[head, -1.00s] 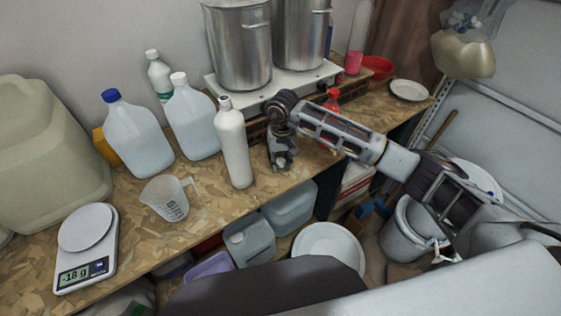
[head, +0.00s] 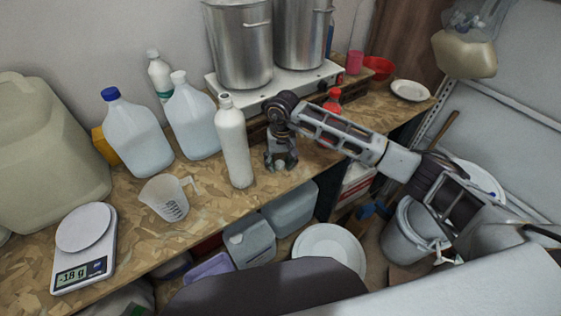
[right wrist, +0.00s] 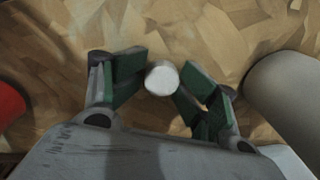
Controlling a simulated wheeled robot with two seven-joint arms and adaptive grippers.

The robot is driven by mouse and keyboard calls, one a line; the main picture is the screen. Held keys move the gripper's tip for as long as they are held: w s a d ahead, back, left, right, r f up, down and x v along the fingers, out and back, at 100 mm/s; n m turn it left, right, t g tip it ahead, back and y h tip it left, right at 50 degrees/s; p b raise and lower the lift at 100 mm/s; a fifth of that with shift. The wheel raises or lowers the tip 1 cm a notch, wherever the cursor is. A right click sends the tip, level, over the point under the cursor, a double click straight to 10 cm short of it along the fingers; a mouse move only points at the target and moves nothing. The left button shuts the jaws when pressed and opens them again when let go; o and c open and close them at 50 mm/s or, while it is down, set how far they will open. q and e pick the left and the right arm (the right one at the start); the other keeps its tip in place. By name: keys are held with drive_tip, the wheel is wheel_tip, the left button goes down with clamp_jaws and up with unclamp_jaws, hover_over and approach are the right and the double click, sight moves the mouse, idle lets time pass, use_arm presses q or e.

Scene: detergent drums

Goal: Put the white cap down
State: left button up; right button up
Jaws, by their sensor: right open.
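The white cap (right wrist: 162,79) stands on the wooden worktop in the right wrist view, between the green pads of my right gripper (right wrist: 163,70). The jaws are spread, with a pad on each side of the cap, and they do not grip it. In the head view my right gripper (head: 281,163) points down at the worktop, just right of a tall white bottle (head: 234,147). The cap is small and mostly hidden by the fingers there. My left gripper is not in view.
The white bottle (right wrist: 287,92) stands close on one side of the gripper, and a red bottle (head: 332,103) on the other. A hot plate (head: 262,95) with steel pots is behind. A measuring jug (head: 166,198) and scale (head: 84,250) stand left. The worktop's front edge is near.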

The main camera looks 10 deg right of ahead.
sight(282, 163)
drive_tip(key=shift+s+d+f, duration=0.15)
drive_tip(key=shift+d, duration=0.05)
idle(0.4)
drive_tip(key=shift+r+p, duration=0.7)
drive_tip(key=shift+p, duration=0.25)
drive_tip(key=shift+r+b, duration=0.45)
drive_tip(key=shift+r, duration=0.4)
wheel_tip(282, 163, up, 10)
drive_tip(key=b, duration=0.2)
drive_tip(key=shift+r, duration=0.15)
